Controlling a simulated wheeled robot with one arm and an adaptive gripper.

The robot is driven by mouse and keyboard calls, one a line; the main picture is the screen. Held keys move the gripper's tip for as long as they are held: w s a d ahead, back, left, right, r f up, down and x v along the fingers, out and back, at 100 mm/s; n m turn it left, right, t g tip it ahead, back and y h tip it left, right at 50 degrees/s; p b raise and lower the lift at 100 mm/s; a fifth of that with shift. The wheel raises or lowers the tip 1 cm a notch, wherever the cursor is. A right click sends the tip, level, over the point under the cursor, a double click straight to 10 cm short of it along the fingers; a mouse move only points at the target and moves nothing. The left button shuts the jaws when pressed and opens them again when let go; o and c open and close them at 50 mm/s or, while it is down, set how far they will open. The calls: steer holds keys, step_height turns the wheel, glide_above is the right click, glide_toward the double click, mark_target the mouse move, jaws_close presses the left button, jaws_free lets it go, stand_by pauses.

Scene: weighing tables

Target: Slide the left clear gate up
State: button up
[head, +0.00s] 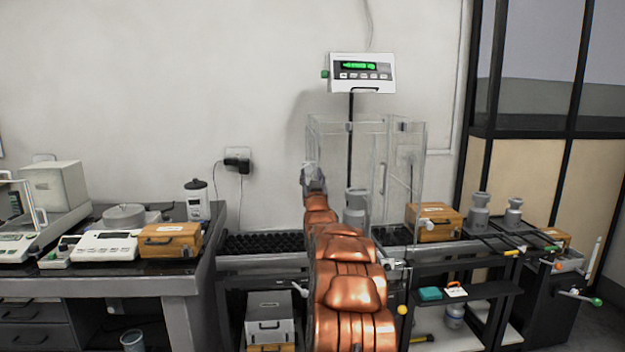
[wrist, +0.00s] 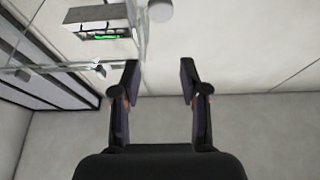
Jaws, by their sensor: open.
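A clear box (head: 345,135) with thin see-through walls stands on the middle table. Its left clear gate (head: 311,138) shows as a pale upright panel at the box's left side, and my arm covers its lower part. My gripper (head: 313,178) is at that left side, small and partly hidden by my copper-coloured arm. In the wrist view my gripper (wrist: 160,78) is open with nothing between its fingers. Clear panel edges (wrist: 140,40) pass close beside the left finger.
A grey metal weight (head: 355,207) stands inside the box. A scale display (head: 361,72) is on a pole behind it. A wooden case (head: 434,222) and more weights (head: 479,212) stand to the right. The left table (head: 180,278) holds balances and another wooden case (head: 170,240).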

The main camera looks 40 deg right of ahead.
steer(key=shift+s+a+r, duration=0.1)
steer(key=shift+s+a, duration=0.8)
steer(key=shift+s, duration=0.25)
steer(key=w+a+f+n+g+y+p, duration=0.25)
steer(key=a+y, duration=0.35)
steer(key=a, duration=1)
steer(key=s+a+f+n+g+y+p, duration=0.1)
steer(key=s+a+f+g+y, duration=0.15)
steer(key=s+a, duration=0.4)
steer(key=s+a+f+n+g+y+p, duration=0.1)
steer(key=s+a+f+g+y+p, duration=0.2)
steer(key=a, duration=0.6)
steer(key=s+a+f+n+g+y, duration=0.1)
steer(key=s+a+f+g, duration=0.1)
steer(key=s+a, duration=0.5)
steer(key=s+a+f+g+p, duration=0.1)
steer(key=s+a+g, duration=0.2)
steer(key=s, duration=0.9)
steer(key=s+a+f+n+g+p, duration=0.1)
steer(key=s+a, duration=0.5)
steer(key=s, duration=0.6)
steer(key=s+a+f+n+g+y+p, duration=0.1)
steer(key=s+a+g, duration=0.4)
steer(key=s, duration=0.7)
steer(key=shift+g+p, duration=0.4)
steer(key=shift+p, duration=0.25)
